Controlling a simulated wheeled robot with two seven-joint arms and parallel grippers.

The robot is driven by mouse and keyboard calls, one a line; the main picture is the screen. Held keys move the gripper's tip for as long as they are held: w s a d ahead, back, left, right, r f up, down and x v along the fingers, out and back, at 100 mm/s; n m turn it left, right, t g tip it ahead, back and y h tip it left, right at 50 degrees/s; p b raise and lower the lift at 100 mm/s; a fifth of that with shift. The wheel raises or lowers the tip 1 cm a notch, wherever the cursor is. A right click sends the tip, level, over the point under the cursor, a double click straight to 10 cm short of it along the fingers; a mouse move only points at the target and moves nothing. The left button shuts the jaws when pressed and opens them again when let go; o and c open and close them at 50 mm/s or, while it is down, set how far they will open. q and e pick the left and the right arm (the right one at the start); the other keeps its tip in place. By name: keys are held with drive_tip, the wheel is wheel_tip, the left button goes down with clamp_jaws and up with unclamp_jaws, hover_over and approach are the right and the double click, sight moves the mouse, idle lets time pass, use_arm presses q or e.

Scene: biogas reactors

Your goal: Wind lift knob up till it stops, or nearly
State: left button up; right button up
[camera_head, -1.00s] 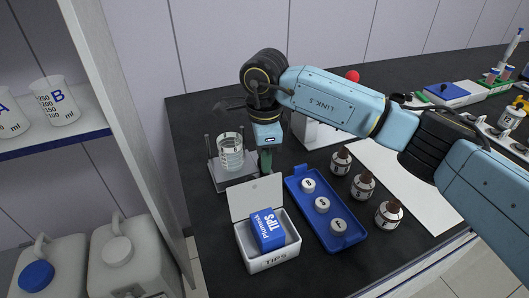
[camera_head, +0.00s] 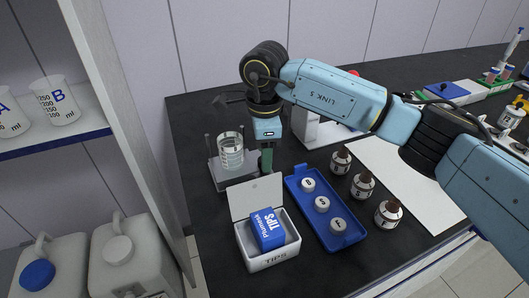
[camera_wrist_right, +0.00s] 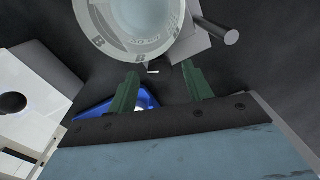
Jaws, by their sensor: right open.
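A glass beaker (camera_head: 230,150) stands on a grey stand (camera_head: 232,178) with upright posts, left of my right gripper. In the right wrist view a round pale vessel with letters on its rim (camera_wrist_right: 143,25) fills the top, and a grey rod end (camera_wrist_right: 231,37) sticks out beside it. I cannot clearly make out the lift knob; my gripper and arm cover the stand's right side in the head view. My right gripper (camera_head: 266,160) points down close beside the stand. In the wrist view its green fingers (camera_wrist_right: 160,73) are apart, with nothing visibly held.
A white tips box (camera_head: 268,259) with its lid up stands in front of the gripper. A blue tray (camera_head: 343,240) with numbered caps and several brown bottles (camera_head: 362,186) are to the right. A white device (camera_head: 305,125) stands just behind right of the gripper.

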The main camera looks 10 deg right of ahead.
use_arm(q)
drive_tip(key=s+f+p, duration=0.2)
drive_tip(key=s+f, duration=0.1)
drive_tip(key=s, duration=0.2)
drive_tip(key=shift+s+a+f+g, duration=0.25)
drive_tip(key=shift+a+g, duration=0.05)
drive_tip(key=shift+a, duration=0.1)
use_arm(e)
wheel_tip(320, 180, up, 12)
drive_tip(key=shift+s, duration=0.15)
drive_tip(key=shift+r, duration=0.1)
